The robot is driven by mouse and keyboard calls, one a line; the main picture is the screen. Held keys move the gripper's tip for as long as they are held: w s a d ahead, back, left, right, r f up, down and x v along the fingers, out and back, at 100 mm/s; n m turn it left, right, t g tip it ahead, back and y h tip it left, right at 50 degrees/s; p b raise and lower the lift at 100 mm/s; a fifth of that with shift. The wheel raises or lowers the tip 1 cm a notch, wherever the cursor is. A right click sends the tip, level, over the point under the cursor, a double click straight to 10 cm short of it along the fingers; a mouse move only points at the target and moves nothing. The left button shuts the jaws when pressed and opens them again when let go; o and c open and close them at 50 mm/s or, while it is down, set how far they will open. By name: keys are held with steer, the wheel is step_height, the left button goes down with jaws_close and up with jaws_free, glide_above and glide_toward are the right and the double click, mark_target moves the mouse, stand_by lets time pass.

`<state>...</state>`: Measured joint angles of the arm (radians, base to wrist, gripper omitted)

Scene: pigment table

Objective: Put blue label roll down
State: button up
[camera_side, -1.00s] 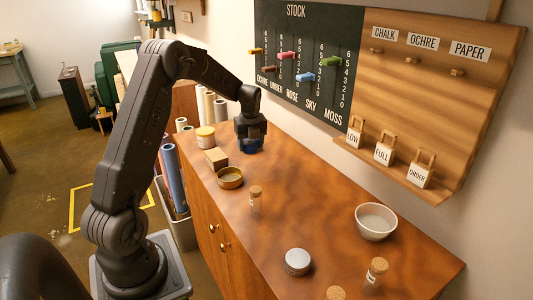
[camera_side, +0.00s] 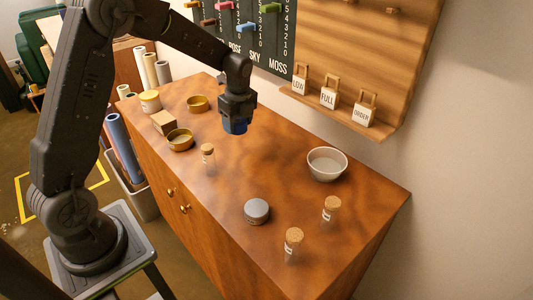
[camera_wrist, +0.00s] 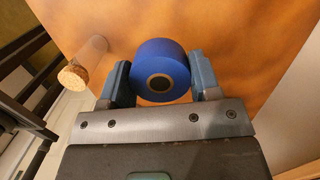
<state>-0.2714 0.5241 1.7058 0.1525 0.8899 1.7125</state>
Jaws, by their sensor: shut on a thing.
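The blue label roll (camera_side: 236,126) is held low at the tip of my gripper (camera_side: 237,118), over the wooden counter (camera_side: 240,180). In the wrist view the blue roll (camera_wrist: 152,59) sits between the two fingers of my gripper (camera_wrist: 160,80), with its cored end facing the camera. The fingers press on both its sides. The roll looks clear of the counter in the side view, but the exact gap is hard to tell.
A white bowl (camera_side: 327,164) stands right of the roll, a corked vial (camera_side: 208,159) nearer the front. A grey tin (camera_side: 257,211) and two corked jars (camera_side: 331,208) (camera_side: 293,244) stand nearer.

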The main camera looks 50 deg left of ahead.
glide_above(266, 158)
steer(key=f, duration=0.5)
steer(key=shift+d+f, duration=0.1)
steer(key=shift+d, duration=0.1)
steer(key=shift+f, duration=2)
steer(key=shift+f, duration=0.15)
steer(key=o, duration=0.9)
